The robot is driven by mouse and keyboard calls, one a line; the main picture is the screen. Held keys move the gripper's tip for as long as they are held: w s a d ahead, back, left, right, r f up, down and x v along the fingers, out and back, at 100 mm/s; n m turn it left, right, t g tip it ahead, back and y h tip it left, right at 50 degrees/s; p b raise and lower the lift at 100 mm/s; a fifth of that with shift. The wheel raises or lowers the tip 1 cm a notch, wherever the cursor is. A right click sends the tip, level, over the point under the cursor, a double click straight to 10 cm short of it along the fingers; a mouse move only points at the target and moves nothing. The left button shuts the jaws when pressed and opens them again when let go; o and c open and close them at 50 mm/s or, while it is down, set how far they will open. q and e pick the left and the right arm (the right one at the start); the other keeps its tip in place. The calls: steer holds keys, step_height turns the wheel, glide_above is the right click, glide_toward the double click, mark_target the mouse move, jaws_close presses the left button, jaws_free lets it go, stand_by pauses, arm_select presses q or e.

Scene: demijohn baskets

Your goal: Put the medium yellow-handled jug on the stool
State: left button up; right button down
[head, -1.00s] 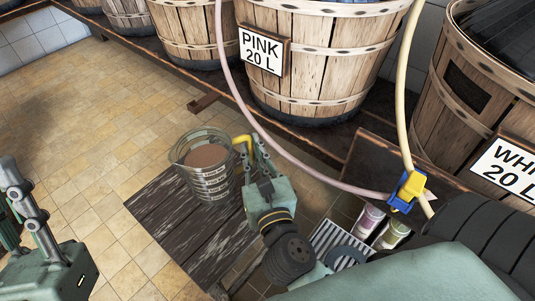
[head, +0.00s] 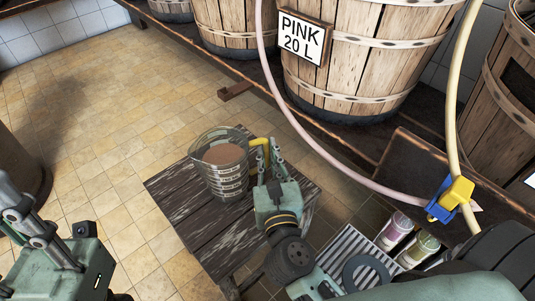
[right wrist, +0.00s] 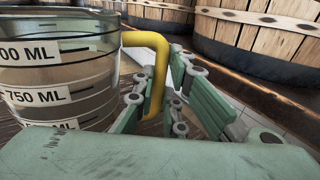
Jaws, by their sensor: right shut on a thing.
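The clear jug (head: 221,168) with a yellow handle (head: 259,143) and volume labels holds a brownish-pink content. It is upright over the back part of the dark, worn wooden stool (head: 190,215); I cannot tell whether its base touches the top. My right gripper (head: 268,160) is shut on the handle, to the right of the jug. In the right wrist view the handle (right wrist: 157,75) runs down between the green finger pads. My left gripper (head: 30,220) is at the left edge, away from the jug and partly cut off; its opening is unclear.
A large wooden tub labelled PINK 20 L (head: 360,60) stands on a dark low shelf behind the stool. Hoses hang at the right with a blue and yellow clamp (head: 450,199). Bottles (head: 396,231) and a slatted grate (head: 350,272) lie right of the stool.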

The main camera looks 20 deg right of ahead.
steer(key=shift+r, duration=0.35)
steer(key=shift+f, duration=0.15)
steer(key=c, duration=2.2)
jaws_free()
steer(key=shift+f, duration=0.2)
steer(key=o, duration=0.4)
steer(key=shift+r, duration=0.1)
